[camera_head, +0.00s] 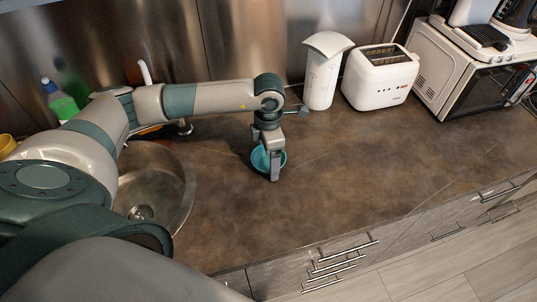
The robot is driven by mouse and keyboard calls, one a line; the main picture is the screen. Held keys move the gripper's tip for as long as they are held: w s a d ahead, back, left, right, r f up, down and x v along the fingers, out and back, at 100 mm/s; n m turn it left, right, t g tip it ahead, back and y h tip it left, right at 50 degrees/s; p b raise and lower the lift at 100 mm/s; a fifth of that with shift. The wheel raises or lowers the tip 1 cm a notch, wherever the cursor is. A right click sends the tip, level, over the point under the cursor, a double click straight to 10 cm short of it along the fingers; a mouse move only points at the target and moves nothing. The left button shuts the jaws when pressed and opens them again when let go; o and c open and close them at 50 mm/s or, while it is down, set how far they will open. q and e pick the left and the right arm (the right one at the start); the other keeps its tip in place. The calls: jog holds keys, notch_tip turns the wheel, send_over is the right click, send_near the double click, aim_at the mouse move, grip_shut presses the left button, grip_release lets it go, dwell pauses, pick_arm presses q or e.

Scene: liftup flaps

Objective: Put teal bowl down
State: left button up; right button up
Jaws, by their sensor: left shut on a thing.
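The teal bowl (260,159) is at the middle left of the counter in the head view, just right of the sink. My left gripper (274,170) points down at it and is shut on it, covering its right part. I cannot tell whether the bowl's base touches the counter (350,175). My right gripper does not show.
A round metal sink (181,215) lies left of the bowl. A white canister (321,80), a white toaster (380,76) and a microwave (462,75) stand along the back wall. A green bottle (62,103) is at the far left. The counter right of the bowl is clear.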

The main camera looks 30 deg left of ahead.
pick_arm(q)
jog(key=shift+f, duration=0.1)
jog(key=o, duration=1.1)
jog(key=shift+o, duration=0.2)
jog(key=shift+w+r+b, duration=0.1)
jog(key=shift+r+b, duration=0.25)
jog(key=shift+r, duration=0.3)
notch_tip(320, 180, up, 11)
jog(key=b, duration=0.3)
jog(key=shift+b, duration=0.4)
